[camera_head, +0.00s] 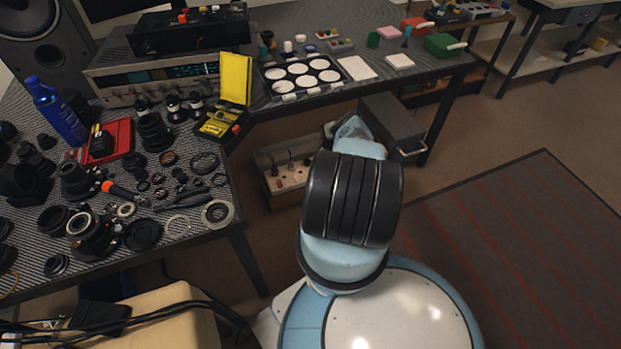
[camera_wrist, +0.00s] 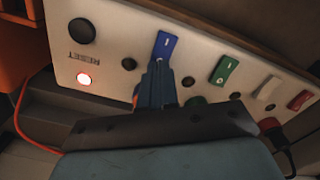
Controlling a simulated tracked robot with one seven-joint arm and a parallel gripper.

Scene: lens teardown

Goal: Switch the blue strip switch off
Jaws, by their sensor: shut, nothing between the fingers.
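The blue switch (camera_wrist: 166,44) is a rocker with a white mark near its upper part, set in a pale strip panel (camera_wrist: 120,45). My gripper (camera_wrist: 157,66) is shut and empty, its dark fingertips at the lower end of the blue switch in the wrist view. They overlap its lower edge; I cannot tell whether they touch it. In the head view the strip (camera_head: 292,177) sits low beneath the desk, and my arm hides my fingers.
The panel also bears a green switch (camera_wrist: 224,69), a white switch (camera_wrist: 268,88), a red switch (camera_wrist: 300,100), a black round knob (camera_wrist: 82,31) and a lit lamp (camera_wrist: 84,79) by "RESET". A grey drawer unit (camera_head: 393,128) stands right of the strip; a desk leg (camera_head: 248,258) stands left.

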